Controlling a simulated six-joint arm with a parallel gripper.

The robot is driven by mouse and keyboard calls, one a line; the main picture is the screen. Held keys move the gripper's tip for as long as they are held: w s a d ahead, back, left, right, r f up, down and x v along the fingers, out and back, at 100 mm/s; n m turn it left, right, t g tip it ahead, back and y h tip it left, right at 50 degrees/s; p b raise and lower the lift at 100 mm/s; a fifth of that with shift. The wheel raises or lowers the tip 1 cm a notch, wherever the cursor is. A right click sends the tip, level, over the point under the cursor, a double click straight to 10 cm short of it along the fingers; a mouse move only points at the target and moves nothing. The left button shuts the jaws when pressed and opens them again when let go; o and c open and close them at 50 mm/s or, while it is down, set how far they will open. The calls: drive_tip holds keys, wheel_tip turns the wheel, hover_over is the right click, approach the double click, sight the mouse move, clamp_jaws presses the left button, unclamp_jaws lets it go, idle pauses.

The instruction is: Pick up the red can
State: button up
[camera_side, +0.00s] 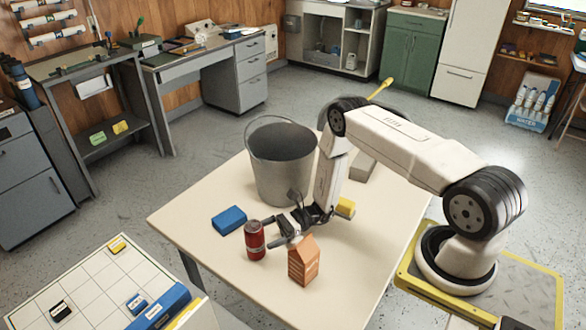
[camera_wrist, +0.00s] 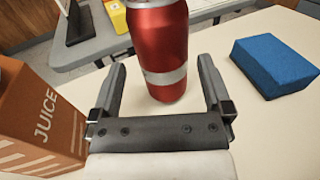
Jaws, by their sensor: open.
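The red can (camera_side: 255,240) stands upright on the cream table (camera_side: 185,216), near its front left part. It has a pale band, and in the wrist view the can (camera_wrist: 163,50) stands straight ahead, with its top cut off by the frame. My gripper (camera_side: 274,233) is open and low over the table, just right of the can in the side view. In the wrist view the fingers of my gripper (camera_wrist: 162,75) point toward the can, one to each side of its lower part. I cannot tell how far the can is between them.
An orange juice carton (camera_side: 304,262) stands close to my gripper; it fills the left of the wrist view (camera_wrist: 40,125). A blue block (camera_side: 229,220) lies behind the can. A grey bucket (camera_side: 283,170) stands farther back. A yellow item (camera_side: 346,207) lies behind my wrist.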

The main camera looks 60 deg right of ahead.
sight(251, 241)
drive_tip(key=shift+x, duration=2.65)
drive_tip(key=shift+w, duration=0.1)
drive_tip(key=shift+d, duration=0.1)
drive_tip(key=c, duration=1.1)
drive_tip(key=shift+r, duration=0.1)
drive_tip(key=shift+r, duration=4.9)
